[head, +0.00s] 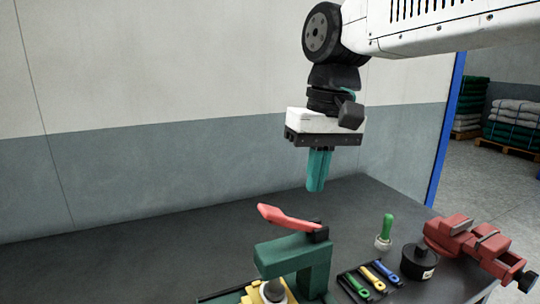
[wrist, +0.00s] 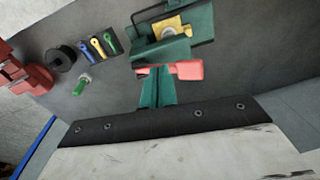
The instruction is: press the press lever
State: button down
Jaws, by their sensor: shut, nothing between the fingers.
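The press lever (head: 287,217) is a red handle tilted up to the left on top of the green press (head: 300,252), which stands on the dark bench. My gripper (head: 317,187) has teal fingers that are shut and empty, pointing down above and slightly right of the lever, apart from it in the head view. In the wrist view the red lever (wrist: 188,70) shows beside and partly behind my fingertips (wrist: 158,70); whether they touch cannot be told there. The green press body (wrist: 172,52) and a yellow part (wrist: 170,27) lie beyond it.
A wall stands behind. The bench left of the press is clear.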

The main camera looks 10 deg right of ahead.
jog(key=s+d+f+m+t+h, duration=0.1)
jog(key=s+d+f+m, duration=0.1)
jog(key=s+d+f, duration=1.1)
jog(key=shift+s, duration=1.1)
